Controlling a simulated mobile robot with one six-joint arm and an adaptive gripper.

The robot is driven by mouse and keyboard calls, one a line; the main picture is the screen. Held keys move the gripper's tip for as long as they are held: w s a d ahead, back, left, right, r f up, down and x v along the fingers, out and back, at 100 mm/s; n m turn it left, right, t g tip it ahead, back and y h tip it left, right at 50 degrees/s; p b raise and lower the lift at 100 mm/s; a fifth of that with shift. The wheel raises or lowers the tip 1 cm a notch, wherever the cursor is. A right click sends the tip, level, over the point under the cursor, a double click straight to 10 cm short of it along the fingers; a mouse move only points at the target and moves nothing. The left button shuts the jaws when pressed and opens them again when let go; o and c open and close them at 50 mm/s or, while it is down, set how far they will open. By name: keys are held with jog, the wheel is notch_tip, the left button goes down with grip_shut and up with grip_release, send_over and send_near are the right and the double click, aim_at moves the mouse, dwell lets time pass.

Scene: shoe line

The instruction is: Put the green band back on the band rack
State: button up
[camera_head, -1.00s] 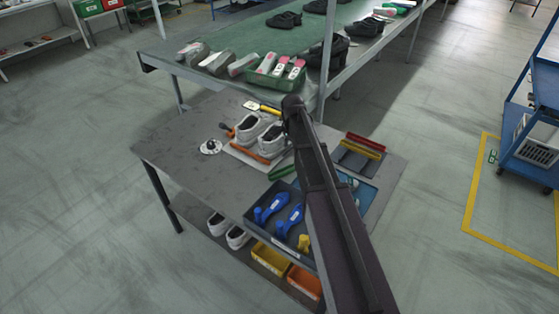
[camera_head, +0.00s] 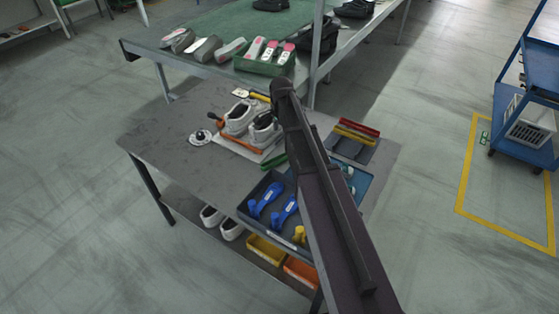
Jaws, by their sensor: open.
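The green band (camera_head: 273,161) lies on the grey table top, beside the front right corner of the white shoe tray; my arm covers part of it. The band rack (camera_head: 346,147) is a dark grey holder at the table's right. A red band (camera_head: 358,128) and a yellow band (camera_head: 355,136) are at its far side, and its near part looks bare. My dark arm reaches up from the lower right across the table. My gripper does not show; the arm seems to hide it.
A pair of white shoes (camera_head: 250,122) stands on the tray with an orange strip (camera_head: 238,142) along it. A dark bin (camera_head: 258,188) with blue tools and a blue tray (camera_head: 362,180) are at the front. A green workbench (camera_head: 210,24) stands behind.

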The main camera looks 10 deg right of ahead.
jog(key=b, duration=0.7)
send_over(281, 155)
jog(key=s, duration=0.2)
jog(key=shift+w+a+f, duration=0.1)
jog(key=shift+f, duration=1.85)
jog(key=shift+w+a+f, duration=0.1)
jog(key=shift+f, duration=1.8)
jog(key=shift+f, duration=0.15)
notch_tip(281, 155, down, 5)
jog(key=b, duration=0.5)
jog(key=shift+w+d, duration=0.15)
jog(key=c, duration=0.9)
jog(key=shift+c, duration=0.4)
jog(key=shift+r, duration=0.25)
